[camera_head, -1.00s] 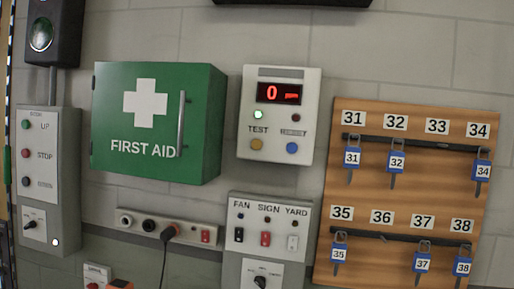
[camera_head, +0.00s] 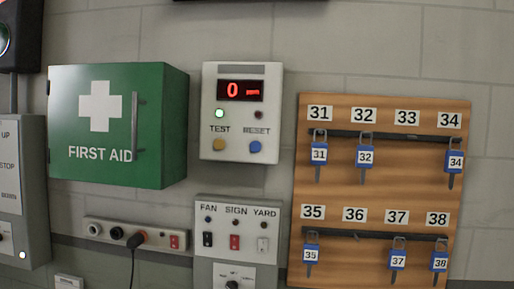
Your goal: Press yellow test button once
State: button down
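The yellow test button (camera_head: 219,144) is a round button under the word TEST on a pale wall panel (camera_head: 240,172). A blue button (camera_head: 255,146) labelled RESET sits just right of it. Above them a red display (camera_head: 241,90) reads 0, with a lit green lamp (camera_head: 220,113) over TEST and a dark red lamp (camera_head: 258,115) over RESET. The panel is in the upper middle of the head view. My gripper does not show in the frame.
A green first aid cabinet (camera_head: 117,126) juts from the wall left of the panel. Below are a FAN, SIGN, YARD switch box (camera_head: 236,212) and a socket strip (camera_head: 160,236) with a plug and cable. A wooden key board (camera_head: 383,184) hangs to the right.

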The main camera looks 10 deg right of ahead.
aim_at(220, 143)
jog(key=z, duration=0.1)
jog(key=i, duration=1)
jog(key=u, duration=0.05)
